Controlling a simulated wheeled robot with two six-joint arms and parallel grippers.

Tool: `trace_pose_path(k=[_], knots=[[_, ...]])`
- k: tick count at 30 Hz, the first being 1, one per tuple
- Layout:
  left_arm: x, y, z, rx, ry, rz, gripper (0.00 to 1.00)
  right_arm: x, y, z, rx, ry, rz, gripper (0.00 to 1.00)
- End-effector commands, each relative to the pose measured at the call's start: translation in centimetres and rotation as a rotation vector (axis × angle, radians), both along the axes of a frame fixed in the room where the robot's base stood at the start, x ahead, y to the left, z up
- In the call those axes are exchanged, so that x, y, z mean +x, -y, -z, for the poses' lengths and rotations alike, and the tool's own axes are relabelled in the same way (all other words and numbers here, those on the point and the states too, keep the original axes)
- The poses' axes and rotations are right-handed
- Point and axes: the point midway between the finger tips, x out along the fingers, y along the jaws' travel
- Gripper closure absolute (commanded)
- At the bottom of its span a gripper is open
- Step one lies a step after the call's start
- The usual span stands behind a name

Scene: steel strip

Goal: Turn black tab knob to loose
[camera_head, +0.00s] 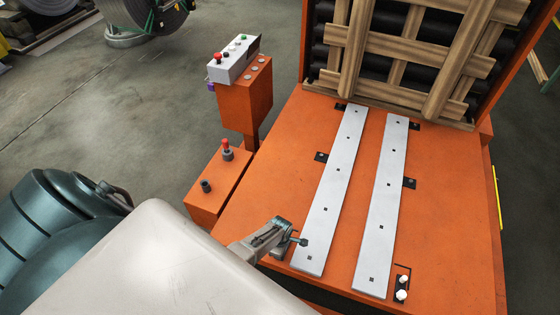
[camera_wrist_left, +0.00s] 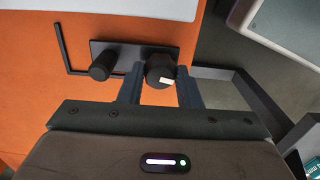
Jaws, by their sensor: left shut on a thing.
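A black knob (camera_wrist_left: 158,72) with a small pale mark on its side stands on a black plate (camera_wrist_left: 122,50) on the orange surface. My left gripper (camera_wrist_left: 161,84) is shut on this knob, with one finger on each side of it. A second, smaller black knob (camera_wrist_left: 102,67) is on the same plate, to the left and outside the fingers. In the head view my left gripper (camera_head: 284,240) is low beside the near end of the left steel strip (camera_head: 328,205). It hides most of the knob plate there. My right gripper is not in view.
The right steel strip (camera_head: 382,205) lies parallel on the orange table (camera_head: 457,215). An orange control post (camera_head: 245,100) and a low box with a red button (camera_head: 226,150) stand left of the table. A wooden pallet (camera_head: 405,55) is behind.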

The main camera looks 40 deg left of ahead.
Motion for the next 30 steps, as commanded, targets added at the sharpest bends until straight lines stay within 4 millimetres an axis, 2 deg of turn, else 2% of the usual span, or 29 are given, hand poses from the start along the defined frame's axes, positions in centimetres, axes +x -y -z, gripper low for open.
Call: trace_pose_path(k=[10, 28, 29, 30], knots=[[-0.12, 0.06, 0.05, 0.0, -0.002, -0.161, 0.92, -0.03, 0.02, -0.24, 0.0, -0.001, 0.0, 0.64], [-0.15, 0.05, 0.08, -0.001, -0.003, -0.196, 0.92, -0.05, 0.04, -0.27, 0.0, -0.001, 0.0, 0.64], [-0.15, 0.05, 0.08, -0.001, -0.003, -0.196, 0.63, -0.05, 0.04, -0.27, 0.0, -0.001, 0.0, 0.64], [-0.14, 0.05, 0.08, 0.0, -0.002, -0.196, 0.55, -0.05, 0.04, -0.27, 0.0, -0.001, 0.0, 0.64]])
